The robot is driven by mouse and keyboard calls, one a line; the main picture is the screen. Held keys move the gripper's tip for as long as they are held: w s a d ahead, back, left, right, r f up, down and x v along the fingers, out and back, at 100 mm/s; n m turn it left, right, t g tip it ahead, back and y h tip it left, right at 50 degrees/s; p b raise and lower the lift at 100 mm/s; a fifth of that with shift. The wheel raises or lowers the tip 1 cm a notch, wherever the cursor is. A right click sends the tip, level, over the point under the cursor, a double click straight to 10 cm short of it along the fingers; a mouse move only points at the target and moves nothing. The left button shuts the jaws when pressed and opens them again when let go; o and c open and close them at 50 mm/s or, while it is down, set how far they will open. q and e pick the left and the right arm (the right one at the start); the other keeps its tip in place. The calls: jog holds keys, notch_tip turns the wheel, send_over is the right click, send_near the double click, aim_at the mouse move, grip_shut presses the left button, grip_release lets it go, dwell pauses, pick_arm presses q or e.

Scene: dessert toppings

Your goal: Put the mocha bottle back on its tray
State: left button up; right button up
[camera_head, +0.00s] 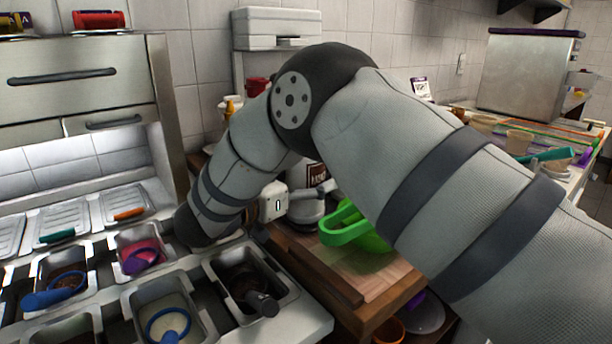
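A bottle with a dark brown label (315,175), apparently the mocha bottle, shows partly behind my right arm, near the middle of the view. The arm hides its top and much of its body. My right gripper (316,200) is at the bottle's lower part, in front of it or around it. The fingers are small and partly hidden, so I cannot tell whether they are closed on it. A wooden board or tray (372,283) lies below and to the right of the bottle. I cannot tell whether the bottle touches it. My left gripper is out of view.
A green container (362,238) stands on the wooden surface, right of the gripper. Topping bins with scoops, including a dark one (245,280), fill the lower left. A yellow-capped bottle (230,105) stands behind the arm. A counter with cups (518,141) is far right.

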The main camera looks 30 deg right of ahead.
jog(key=shift+a+r, duration=0.1)
jog(key=shift+a, duration=0.25)
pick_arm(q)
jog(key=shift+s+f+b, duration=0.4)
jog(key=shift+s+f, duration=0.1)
pick_arm(e)
jog(key=v, duration=1.1)
jog(key=shift+a+r, duration=0.1)
jog(key=shift+a, duration=0.05)
pick_arm(q)
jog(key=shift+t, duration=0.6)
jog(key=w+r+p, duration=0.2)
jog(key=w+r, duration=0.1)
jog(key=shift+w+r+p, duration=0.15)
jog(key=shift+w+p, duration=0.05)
jog(key=shift+p, duration=0.1)
pick_arm(e)
notch_tip(320, 180, up, 9)
